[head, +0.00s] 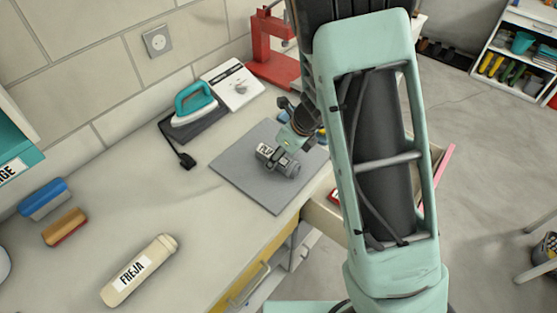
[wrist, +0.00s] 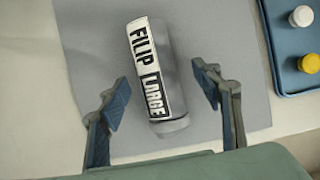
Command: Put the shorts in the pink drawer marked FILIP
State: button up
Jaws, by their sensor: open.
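A grey cylinder labelled FILIP LARGE (wrist: 178,75) lies on a grey mat (wrist: 92,35). It also shows in the head view (head: 277,161); I cannot tell whether it is the rolled-up shorts or a bottle. My gripper (wrist: 163,91) is open above it, one finger to each side, with no visible contact. In the head view my gripper is partly hidden behind my arm. A drawer with a pink front edge (head: 446,165) shows just right of my arm, seemingly open. My arm hides much of it, and no FILIP marking on it is readable.
A teal iron (head: 194,103), a white box (head: 233,85) and a red stand (head: 267,66) stand toward the wall. A cream bottle labelled FREJA (head: 139,270) lies at the front left. A blue tray (wrist: 286,80) with small round items borders the mat.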

jog(key=shift+w+f, duration=0.1)
jog(key=shift+f, duration=0.05)
jog(key=c, duration=1.5)
jog(key=shift+o, duration=0.2)
